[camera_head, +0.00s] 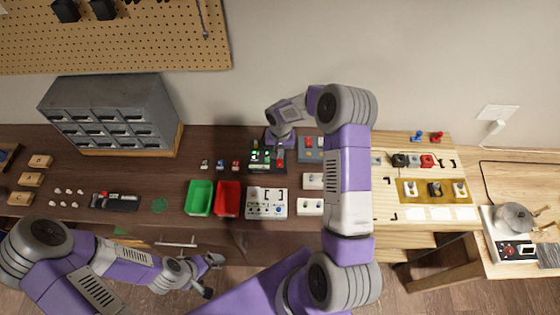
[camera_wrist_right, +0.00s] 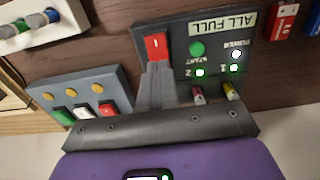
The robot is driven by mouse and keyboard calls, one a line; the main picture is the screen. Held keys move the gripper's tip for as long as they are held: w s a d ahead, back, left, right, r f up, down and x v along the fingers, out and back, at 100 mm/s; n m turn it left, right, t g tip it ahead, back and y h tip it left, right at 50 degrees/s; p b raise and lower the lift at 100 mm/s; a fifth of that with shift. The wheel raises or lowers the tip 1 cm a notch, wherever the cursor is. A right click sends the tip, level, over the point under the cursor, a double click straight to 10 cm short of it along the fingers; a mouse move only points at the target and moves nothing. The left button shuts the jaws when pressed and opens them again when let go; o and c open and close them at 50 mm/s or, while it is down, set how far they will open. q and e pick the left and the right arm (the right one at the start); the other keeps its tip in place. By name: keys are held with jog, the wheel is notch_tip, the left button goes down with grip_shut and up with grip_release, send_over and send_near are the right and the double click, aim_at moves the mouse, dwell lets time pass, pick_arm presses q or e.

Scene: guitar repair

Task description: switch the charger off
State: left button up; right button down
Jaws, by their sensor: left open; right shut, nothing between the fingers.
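The charger (camera_head: 256,163) is a dark box on the bench with lit green lamps. In the right wrist view, the charger (camera_wrist_right: 215,30) bears an "ALL FULL" label, a green START button (camera_wrist_right: 197,49), a lit POWER lamp (camera_wrist_right: 236,54) and two lit green lamps. Its red rocker switch (camera_wrist_right: 155,45) carries an "I" mark. My right gripper (camera_wrist_right: 157,72) is shut and empty, its tips at the lower edge of the switch; I cannot tell whether they touch. It also shows in the head view (camera_head: 280,143). My left gripper (camera_head: 213,277) is open and empty, in front of the bench.
A grey-blue holder (camera_wrist_right: 80,84) with coloured pieces stands beside the charger. Green (camera_head: 199,197) and red (camera_head: 228,198) bins and a white panel (camera_head: 267,195) lie in front of it. A grey drawer cabinet (camera_head: 115,110) stands at the left. The right worktop holds several small parts.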

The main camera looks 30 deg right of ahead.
jog(key=shift+f+b, duration=0.55)
jog(key=shift+f, duration=0.05)
jog(key=shift+r, duration=0.15)
jog(key=shift+r+p, duration=0.5)
jog(key=shift+r, duration=0.1)
jog(key=shift+r+p, duration=1.45)
jog(key=shift+r, duration=1.35)
jog(key=shift+f, duration=0.1)
